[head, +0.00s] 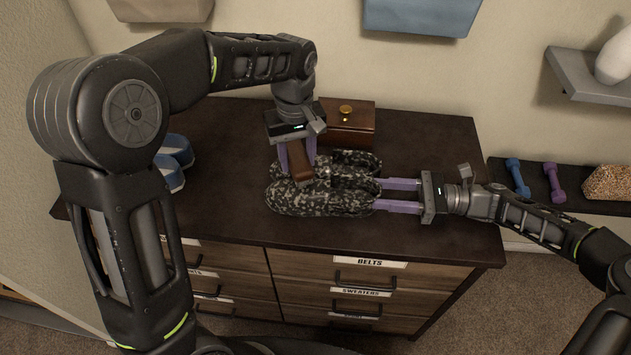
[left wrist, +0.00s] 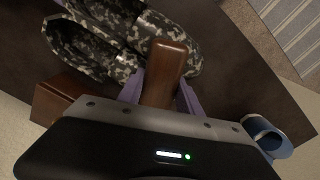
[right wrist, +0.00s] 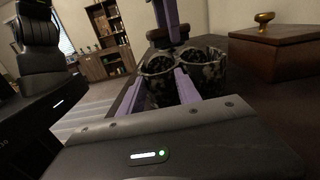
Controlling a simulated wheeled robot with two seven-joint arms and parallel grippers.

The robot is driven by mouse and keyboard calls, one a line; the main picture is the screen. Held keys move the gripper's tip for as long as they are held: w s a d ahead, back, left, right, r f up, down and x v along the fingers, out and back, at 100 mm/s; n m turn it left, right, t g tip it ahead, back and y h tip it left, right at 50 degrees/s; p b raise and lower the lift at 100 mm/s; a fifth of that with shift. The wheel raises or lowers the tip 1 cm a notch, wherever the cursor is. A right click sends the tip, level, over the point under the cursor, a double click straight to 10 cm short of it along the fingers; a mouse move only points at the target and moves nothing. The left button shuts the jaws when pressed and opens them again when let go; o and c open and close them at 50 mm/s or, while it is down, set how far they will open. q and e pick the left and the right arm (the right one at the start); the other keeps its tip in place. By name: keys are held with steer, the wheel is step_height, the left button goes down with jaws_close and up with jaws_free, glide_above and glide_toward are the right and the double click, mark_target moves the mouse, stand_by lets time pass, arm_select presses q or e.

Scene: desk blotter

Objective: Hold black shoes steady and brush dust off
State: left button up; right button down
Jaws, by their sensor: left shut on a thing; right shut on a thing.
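A pair of dark shoes with a grey camouflage speckle lies side by side on the dresser top: the near shoe (head: 318,201) and the far shoe (head: 357,162). My right gripper (head: 382,195) is shut on the heel end of the near shoe; in the right wrist view its fingers straddle that shoe (right wrist: 159,82). My left gripper (head: 298,160) is shut on a brown wooden brush (left wrist: 165,68), held tilted over the toe end of the shoes. The bristles are hidden, so I cannot tell whether they touch the shoe.
A wooden box (head: 350,125) with a brass knob stands behind the shoes. Blue slippers (head: 172,165) lie at the dresser's left end. The dark dresser top (head: 440,140) is clear at the back right. A low shelf with dumbbells (head: 517,178) stands to the right.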

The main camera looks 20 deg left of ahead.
mark_target(295, 166)
arm_select(q)
steer(key=shift+f, duration=0.65)
steer(key=shift+s+d+r, duration=0.1)
steer(key=shift+s+d, duration=0.1)
steer(key=shift+s, duration=0.7)
steer(key=shift+s+d+r, duration=0.1)
steer(key=shift+s+d, duration=0.05)
steer(key=shift+s, duration=0.7)
steer(key=shift+w, duration=0.15)
steer(key=shift+w+a+f, duration=0.15)
steer(key=shift+w+a, duration=0.05)
steer(key=shift+w, duration=0.6)
steer(key=shift+w+a+f, duration=0.1)
steer(key=shift+w+a, duration=0.05)
steer(key=shift+w, duration=0.65)
